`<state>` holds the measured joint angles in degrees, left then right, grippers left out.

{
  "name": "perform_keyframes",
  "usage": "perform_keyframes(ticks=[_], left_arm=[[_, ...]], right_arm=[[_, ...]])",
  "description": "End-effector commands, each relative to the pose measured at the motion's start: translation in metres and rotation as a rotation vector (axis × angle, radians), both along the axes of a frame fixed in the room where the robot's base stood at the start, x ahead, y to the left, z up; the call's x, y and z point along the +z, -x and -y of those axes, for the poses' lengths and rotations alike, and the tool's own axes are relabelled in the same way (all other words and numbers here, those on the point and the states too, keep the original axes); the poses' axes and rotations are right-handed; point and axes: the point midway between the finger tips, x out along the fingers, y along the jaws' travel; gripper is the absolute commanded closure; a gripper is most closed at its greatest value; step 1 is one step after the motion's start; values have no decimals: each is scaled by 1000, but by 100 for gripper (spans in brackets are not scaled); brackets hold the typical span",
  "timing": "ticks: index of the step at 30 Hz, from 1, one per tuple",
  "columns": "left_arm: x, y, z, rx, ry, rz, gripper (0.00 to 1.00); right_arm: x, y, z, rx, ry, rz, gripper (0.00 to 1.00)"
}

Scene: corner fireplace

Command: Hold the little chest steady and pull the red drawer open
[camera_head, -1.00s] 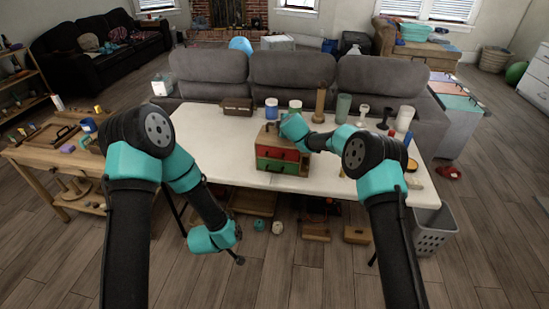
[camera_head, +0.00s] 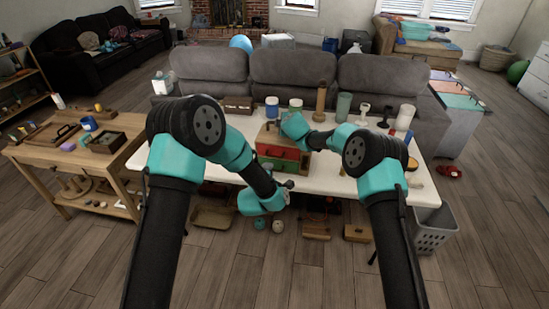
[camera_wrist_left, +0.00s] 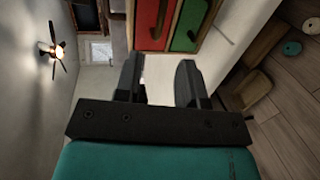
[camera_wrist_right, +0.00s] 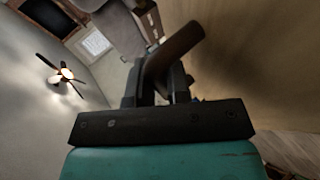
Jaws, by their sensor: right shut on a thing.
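The little wooden chest (camera_head: 268,134) stands on the white table with its red drawer (camera_head: 277,152) above its green drawer (camera_head: 275,164). Both drawers look shut. In the left wrist view the red drawer (camera_wrist_left: 152,22) and green drawer (camera_wrist_left: 189,26) are just ahead of the fingers. My left gripper (camera_wrist_left: 162,75) is open and empty, in front of the chest and apart from it. My right gripper (camera_wrist_right: 166,78) is shut on a brown bar (camera_wrist_right: 174,48), seemingly the chest's top handle. In the head view my right wrist hides that grip.
The white table (camera_head: 190,135) has jars, a tall wooden cylinder (camera_head: 320,100) and other items behind and right of the chest. Its left part is mostly clear. A wooden workbench (camera_head: 50,158) stands left, and a grey sofa (camera_head: 290,80) behind.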

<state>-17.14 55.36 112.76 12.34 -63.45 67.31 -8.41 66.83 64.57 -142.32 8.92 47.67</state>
Motion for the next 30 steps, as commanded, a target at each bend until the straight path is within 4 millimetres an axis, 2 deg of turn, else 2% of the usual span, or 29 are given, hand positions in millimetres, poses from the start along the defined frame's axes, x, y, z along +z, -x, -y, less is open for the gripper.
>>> perform_keyframes(ticks=[8, 24, 30], left_arm=[[-3, -12, 2, 0, -1, -2, 64], [-20, -86, 16, 0, 0, -2, 64], [-24, -107, 20, -1, -1, -2, 64]], right_arm=[[0, 0, 0, 0, 0, 1, 100], [0, 0, 0, 0, 0, 1, 100], [0, 0, 0, 0, 0, 1, 100]])
